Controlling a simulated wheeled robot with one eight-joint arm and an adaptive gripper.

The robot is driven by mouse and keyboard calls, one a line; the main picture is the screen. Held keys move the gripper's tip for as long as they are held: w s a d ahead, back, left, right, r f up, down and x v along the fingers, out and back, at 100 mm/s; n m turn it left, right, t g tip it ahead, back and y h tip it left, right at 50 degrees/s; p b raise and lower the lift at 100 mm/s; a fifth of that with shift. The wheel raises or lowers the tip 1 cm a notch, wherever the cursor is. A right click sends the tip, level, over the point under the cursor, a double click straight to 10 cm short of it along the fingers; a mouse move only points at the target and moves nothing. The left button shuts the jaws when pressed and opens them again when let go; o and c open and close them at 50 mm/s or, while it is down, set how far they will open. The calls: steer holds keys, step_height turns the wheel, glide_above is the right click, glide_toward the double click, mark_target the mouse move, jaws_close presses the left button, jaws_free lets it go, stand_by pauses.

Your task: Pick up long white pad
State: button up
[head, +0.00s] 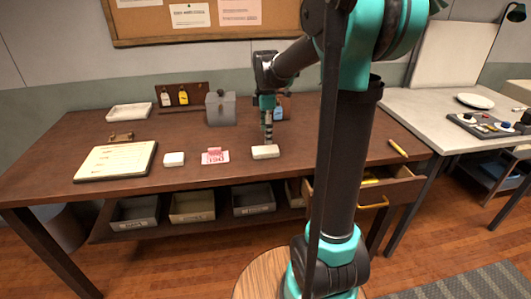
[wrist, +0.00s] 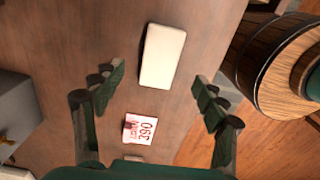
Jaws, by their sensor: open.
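The long white pad (head: 265,152) lies flat on the brown table near its front edge. In the wrist view the pad (wrist: 162,56) lies ahead of and between the two open finger sets, with its long side running roughly along the view's height. My gripper (head: 268,135) points down just behind the pad in the head view; the wrist view shows its fingers (wrist: 160,98) spread wide and empty. The fingers do not appear to touch the pad.
A pink-and-white price card (head: 215,156) and a smaller white block (head: 174,159) lie left of the pad. A grey box (head: 221,109) stands behind. An open drawer (head: 365,189) juts out at the front right. The tabletop (head: 330,130) right of the pad has free room.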

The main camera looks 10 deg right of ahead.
mark_target(266, 149)
steer(key=shift+a+f, duration=0.1)
steer(key=shift+f, duration=3.05)
steer(key=shift+c, duration=0.6)
steer(key=c, duration=0.8)
steer(key=shift+r, duration=0.2)
step_height(266, 149, up, 20)
steer(key=shift+f, duration=0.15)
steer(key=shift+o, duration=0.5)
steer(key=c, duration=0.3)
